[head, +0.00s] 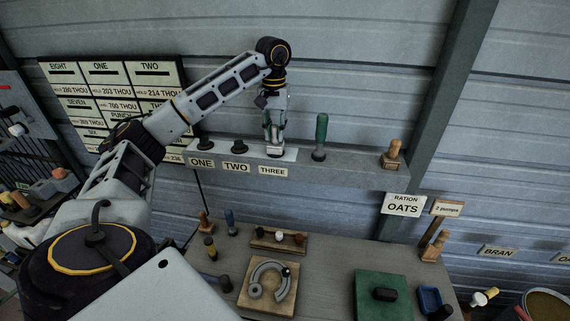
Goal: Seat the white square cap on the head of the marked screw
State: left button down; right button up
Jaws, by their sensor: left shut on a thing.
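My left gripper (274,128) reaches down to the wall shelf above the "THREE" label. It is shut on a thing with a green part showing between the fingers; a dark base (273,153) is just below. The fingers hide most of the held thing. A small white piece (278,236), perhaps the white cap, sits in the middle of a wooden rack on the bench, well below the gripper. Its square shape is too small to confirm. A grey horseshoe (268,283) lies on a wooden block with a dark round head (287,271) at its upper right. I cannot tell which screw is marked.
The shelf (350,171) also holds two black round pieces by "ONE" (203,146) and "TWO" (238,147), a green-handled tool (320,137) and a wooden-handled one (392,154). Bench space right of the rack is clear.

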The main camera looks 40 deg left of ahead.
pick_arm(q)
jog(key=shift+f, duration=0.25)
dwell(0.6)
jog(key=c, duration=1.1)
grip_release()
jog(key=shift+c, duration=0.2)
jog(key=shift+r, duration=0.25)
jog(key=shift+r, duration=5.6)
jog(key=shift+r, duration=0.15)
